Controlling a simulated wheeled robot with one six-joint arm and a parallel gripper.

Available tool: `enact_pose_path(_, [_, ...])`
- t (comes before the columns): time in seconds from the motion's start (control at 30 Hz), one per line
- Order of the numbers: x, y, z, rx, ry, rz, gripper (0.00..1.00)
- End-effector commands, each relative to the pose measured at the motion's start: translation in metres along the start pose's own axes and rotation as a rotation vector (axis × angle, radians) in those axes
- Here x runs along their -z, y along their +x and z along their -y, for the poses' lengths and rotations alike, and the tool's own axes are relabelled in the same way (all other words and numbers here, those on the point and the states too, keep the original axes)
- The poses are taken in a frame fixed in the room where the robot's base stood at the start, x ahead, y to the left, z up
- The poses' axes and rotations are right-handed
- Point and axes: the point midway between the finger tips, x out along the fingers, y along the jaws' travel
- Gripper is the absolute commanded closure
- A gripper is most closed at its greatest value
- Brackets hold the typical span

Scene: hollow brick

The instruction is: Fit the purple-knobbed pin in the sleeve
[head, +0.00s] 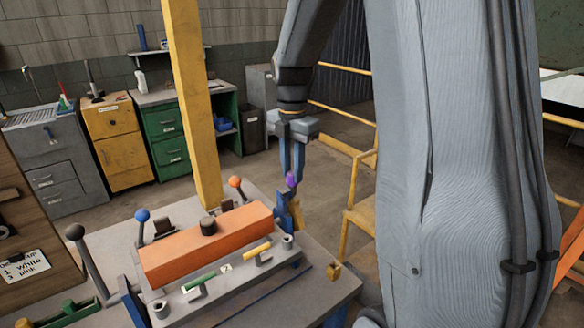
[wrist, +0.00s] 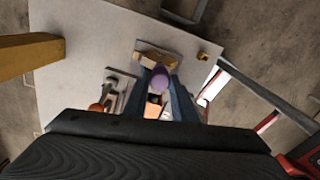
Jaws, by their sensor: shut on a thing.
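The purple knob (head: 291,180) of the pin is between the blue fingers of my gripper (head: 291,176), at the right end of the orange block. My gripper is shut on the pin. In the wrist view, the purple knob (wrist: 160,80) shows between the fingers, against a tan block. The pin's shaft is mostly hidden, so I cannot tell whether its tip touches anything. Two short grey collars with dark holes stand on the fixture, one at the right end (head: 287,241) and one at the front left (head: 161,308). I cannot tell which is the sleeve.
An orange block (head: 207,247) lies along the grey fixture, with blue-, orange- and black-knobbed levers around it. Green (head: 200,281) and yellow (head: 257,250) handles lie in front. A yellow post (head: 192,100) rises behind. The tabletop's right front corner is mostly clear.

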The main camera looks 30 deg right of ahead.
Motion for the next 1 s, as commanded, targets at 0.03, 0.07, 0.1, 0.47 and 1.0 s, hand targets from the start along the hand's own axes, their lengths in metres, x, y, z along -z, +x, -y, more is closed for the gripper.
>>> enact_pose_path(0.03, [0.000, 0.001, 0.000, 0.000, 0.000, 0.000, 0.99])
enact_pose_path(0.07, [0.000, 0.002, 0.000, 0.000, 0.000, 0.000, 0.99])
enact_pose_path(0.1, [0.000, 0.002, 0.000, 0.000, 0.000, 0.000, 0.99])
enact_pose_path(0.47, [0.000, 0.005, 0.000, 0.000, 0.000, 0.000, 0.54])
enact_pose_path(1.0, [0.000, -0.023, -0.001, -0.004, 0.000, 0.003, 0.54])
